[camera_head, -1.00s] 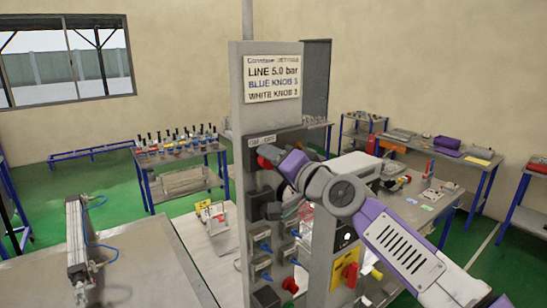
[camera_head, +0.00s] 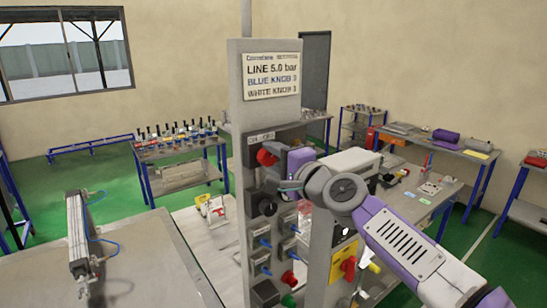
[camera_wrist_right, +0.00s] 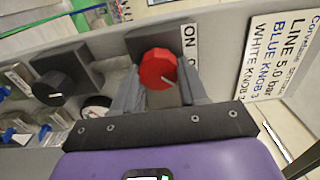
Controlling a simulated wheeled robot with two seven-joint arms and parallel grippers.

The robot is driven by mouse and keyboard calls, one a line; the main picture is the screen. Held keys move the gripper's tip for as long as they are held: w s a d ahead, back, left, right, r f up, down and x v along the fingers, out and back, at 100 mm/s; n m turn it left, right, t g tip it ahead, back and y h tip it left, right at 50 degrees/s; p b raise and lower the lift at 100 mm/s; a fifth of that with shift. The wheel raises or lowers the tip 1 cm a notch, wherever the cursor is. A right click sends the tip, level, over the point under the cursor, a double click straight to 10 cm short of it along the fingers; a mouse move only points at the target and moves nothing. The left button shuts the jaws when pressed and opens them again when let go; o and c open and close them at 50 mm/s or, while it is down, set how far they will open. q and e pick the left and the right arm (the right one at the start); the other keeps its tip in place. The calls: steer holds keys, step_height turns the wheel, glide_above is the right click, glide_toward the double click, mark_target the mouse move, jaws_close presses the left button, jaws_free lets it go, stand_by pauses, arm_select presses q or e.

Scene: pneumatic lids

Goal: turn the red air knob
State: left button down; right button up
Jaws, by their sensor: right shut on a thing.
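The red air knob (camera_head: 266,157) sits at the top of the grey panel, beside an ON/OFF label. In the right wrist view the red knob (camera_wrist_right: 158,69) shows a short white mark pointing to the lower right. My right gripper (camera_wrist_right: 158,88) has one finger on each side of the knob and is shut on it. In the head view the right gripper (camera_head: 276,160) reaches the knob from the right, and its wrist hides part of the panel. My left gripper is not in view.
Below the red knob are a black knob (camera_head: 266,207) and blue-handled valves (camera_head: 264,243). A sign (camera_head: 272,76) tops the panel. A grey post with a yellow-and-red switch (camera_head: 348,267) stands to the right. A bench with a cylinder (camera_head: 77,235) is at left.

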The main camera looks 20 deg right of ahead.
stand_by(0.4)
steer(key=o, duration=1.1)
steer(key=shift+c, duration=0.2)
steer(key=b+v, duration=0.2)
steer(key=v, duration=0.5)
steer(key=shift+s+d, duration=0.15)
steer(key=shift+s, duration=0.15)
